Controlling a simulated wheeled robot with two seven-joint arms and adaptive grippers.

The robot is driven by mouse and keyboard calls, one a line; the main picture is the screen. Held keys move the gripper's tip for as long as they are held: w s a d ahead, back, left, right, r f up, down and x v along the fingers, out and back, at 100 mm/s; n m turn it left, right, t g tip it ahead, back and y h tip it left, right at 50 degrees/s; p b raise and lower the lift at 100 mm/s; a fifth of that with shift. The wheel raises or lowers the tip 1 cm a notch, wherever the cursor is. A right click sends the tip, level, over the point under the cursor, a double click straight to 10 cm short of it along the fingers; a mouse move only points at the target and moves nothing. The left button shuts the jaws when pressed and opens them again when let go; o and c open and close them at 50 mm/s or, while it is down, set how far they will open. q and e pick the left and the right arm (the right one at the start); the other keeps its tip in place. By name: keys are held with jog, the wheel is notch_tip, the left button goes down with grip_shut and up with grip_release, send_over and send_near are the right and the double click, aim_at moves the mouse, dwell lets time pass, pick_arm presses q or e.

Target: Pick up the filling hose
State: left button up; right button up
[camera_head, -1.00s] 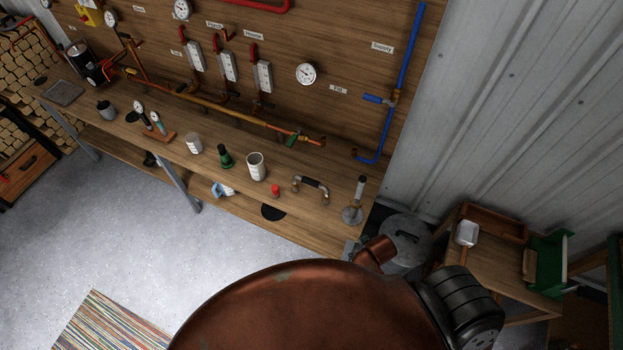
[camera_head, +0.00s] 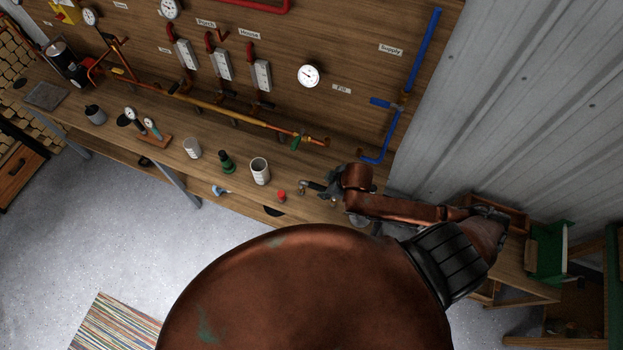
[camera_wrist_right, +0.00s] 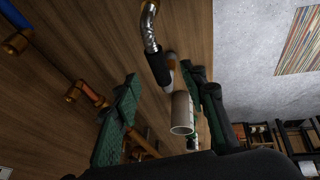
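The filling hose appears to be the short curved silver piece with a black grip on the workbench. In the head view, its silver end (camera_head: 308,185) shows just left of my right gripper (camera_head: 331,187), which hides most of the rest. In the right wrist view, the braided silver part (camera_wrist_right: 150,30) and black grip of the hose lie at the top middle. My right gripper (camera_wrist_right: 163,80) is open there, its two green fingers apart, with the black grip near the space between the tips. I see no clear contact. My left gripper is not in view.
On the workbench (camera_head: 236,202), a red cap (camera_head: 281,195), a white cup (camera_head: 260,171) and a green bottle (camera_head: 227,162) stand left of the gripper. Blue supply pipe (camera_head: 422,50) and gauges are on the wooden board behind. A side table with a green box (camera_head: 548,252) is at right.

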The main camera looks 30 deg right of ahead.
aim_at(321, 188)
jog(key=shift+w+d+f, duration=0.2)
jog(key=shift+w+f, duration=0.05)
jog(key=shift+w, duration=0.15)
jog(key=shift+x, duration=1.2)
jog(key=p+x, duration=0.1)
jog(key=x, duration=0.3)
jog(key=shift+s+a+f, duration=0.1)
jog(key=shift+f, duration=0.2)
jog(key=c, duration=0.6)
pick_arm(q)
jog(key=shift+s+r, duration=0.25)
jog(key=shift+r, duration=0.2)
pick_arm(e)
grip_shut()
